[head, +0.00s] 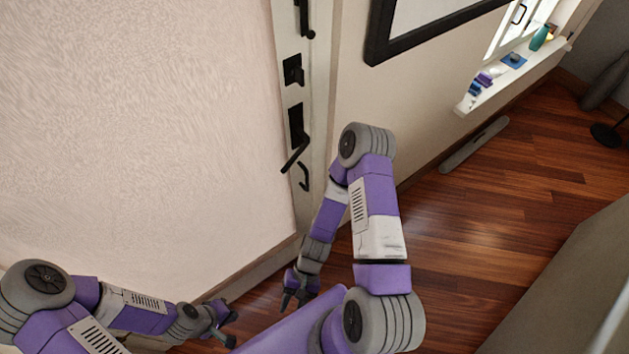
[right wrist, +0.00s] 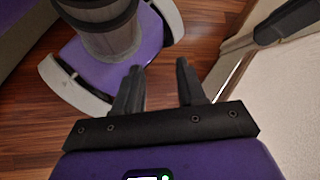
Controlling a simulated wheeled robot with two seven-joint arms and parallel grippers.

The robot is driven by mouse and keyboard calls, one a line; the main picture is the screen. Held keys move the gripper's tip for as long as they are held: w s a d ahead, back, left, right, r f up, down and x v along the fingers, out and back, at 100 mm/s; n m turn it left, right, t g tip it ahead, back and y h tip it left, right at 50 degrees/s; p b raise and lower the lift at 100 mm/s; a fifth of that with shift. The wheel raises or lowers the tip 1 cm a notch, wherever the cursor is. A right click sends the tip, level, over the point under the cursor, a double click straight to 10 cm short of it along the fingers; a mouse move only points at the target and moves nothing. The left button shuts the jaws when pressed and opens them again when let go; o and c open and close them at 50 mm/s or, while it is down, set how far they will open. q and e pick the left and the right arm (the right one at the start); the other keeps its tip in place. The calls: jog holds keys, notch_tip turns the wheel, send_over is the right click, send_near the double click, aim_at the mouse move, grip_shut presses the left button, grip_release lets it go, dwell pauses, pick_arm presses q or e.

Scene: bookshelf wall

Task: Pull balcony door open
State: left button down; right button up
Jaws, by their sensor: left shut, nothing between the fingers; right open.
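The balcony door appears to be the tall panel with a pale textured pane (head: 140,120) and a white edge strip (head: 315,100) in the head view. A black lever handle (head: 295,155) angles down from its plate on that strip, with more black fittings above and below it. My right gripper (head: 294,302) is open and empty, low in front of the door and below the lever, apart from it. Its two spread fingers also show in the right wrist view (right wrist: 160,68), over the floor. My left gripper (head: 230,328) is shut and empty, low at the left.
A wooden floor (head: 470,230) runs to the right, largely clear. A windowsill (head: 510,75) with small items and a black-framed picture (head: 430,30) are on the wall at right. A grey surface (head: 580,290) fills the lower right corner.

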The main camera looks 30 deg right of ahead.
aim_at(308, 182)
jog(key=w+a+r+m+t+y+b, duration=0.2)
jog(key=w+a+r+m+t+y, duration=0.3)
jog(key=m+y, duration=0.35)
jog(key=w+d+r+m+t+y, duration=0.25)
jog(key=w+d+m+t, duration=0.25)
jog(key=w+m+t, duration=0.35)
jog(key=w+d+f+m+t+h+b, duration=0.1)
jog(key=w+d+m+t+h, duration=0.3)
jog(key=d+h, duration=0.3)
jog(key=w+d+m+t+h, duration=0.2)
jog(key=d+m+t+h, duration=0.3)
jog(key=d+h, duration=0.25)
jog(key=w+d+f+m+t+h+b, duration=0.1)
jog(key=w+d+m+t+h, duration=0.3)
jog(key=d+h, duration=0.3)
jog(key=shift+m, duration=0.3)
jog(key=x, duration=0.3)
jog(key=b+x, duration=0.1)
jog(key=x, duration=0.1)
jog(key=shift+d+r, duration=0.25)
jog(key=shift+r, duration=0.05)
jog(key=shift+w+r, duration=0.3)
jog(key=shift+w, duration=0.2)
jog(key=shift+y, duration=0.35)
grip_shut()
